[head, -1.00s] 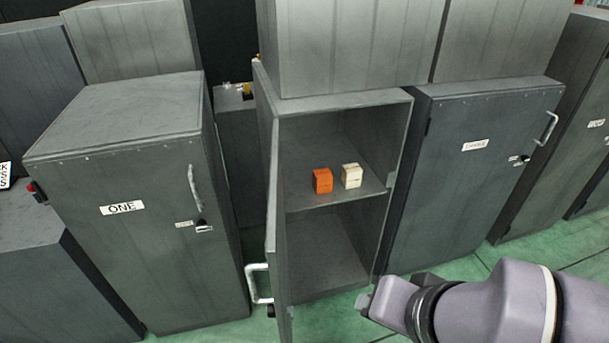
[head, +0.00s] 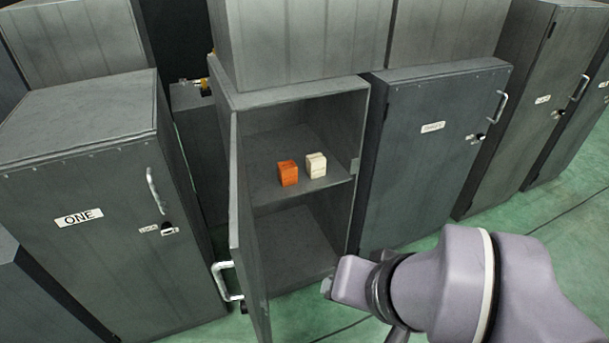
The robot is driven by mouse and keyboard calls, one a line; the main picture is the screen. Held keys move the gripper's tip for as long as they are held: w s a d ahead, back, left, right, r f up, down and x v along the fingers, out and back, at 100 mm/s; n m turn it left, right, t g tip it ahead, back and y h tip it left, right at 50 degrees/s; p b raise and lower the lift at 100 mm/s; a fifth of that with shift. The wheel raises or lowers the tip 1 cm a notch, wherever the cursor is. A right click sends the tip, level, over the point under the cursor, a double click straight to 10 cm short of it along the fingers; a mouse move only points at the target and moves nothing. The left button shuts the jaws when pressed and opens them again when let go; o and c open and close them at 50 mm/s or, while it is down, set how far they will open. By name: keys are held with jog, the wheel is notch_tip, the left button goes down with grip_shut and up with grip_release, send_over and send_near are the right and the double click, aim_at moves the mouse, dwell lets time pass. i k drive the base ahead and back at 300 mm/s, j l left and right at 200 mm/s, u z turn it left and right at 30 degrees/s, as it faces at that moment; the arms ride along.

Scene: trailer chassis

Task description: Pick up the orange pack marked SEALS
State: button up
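An orange pack (head: 288,173) stands upright on the middle shelf (head: 270,193) of the open grey cabinet. Any marking on it is too small to read. A cream-white pack (head: 316,166) stands close to its right on the same shelf. My gripper (head: 328,288) is at the lower right, in front of the cabinet and below the shelf, well apart from the packs. Only a small part of its end shows, so its fingers cannot be made out.
The cabinet door (head: 243,235) stands open on the left, its handle (head: 227,281) outward. A shut cabinet marked ONE (head: 60,180) is at left. Another shut cabinet (head: 425,165) adjoins at right.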

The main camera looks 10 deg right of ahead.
aim_at(287, 169)
jog(key=i+l+u, duration=0.2)
jog(key=i+u, duration=0.15)
jog(key=i+l+u, duration=0.35)
jog(key=i, duration=0.2)
jog(key=i+l+u, duration=0.35)
jog(key=i+l, duration=0.05)
jog(key=l, duration=0.1)
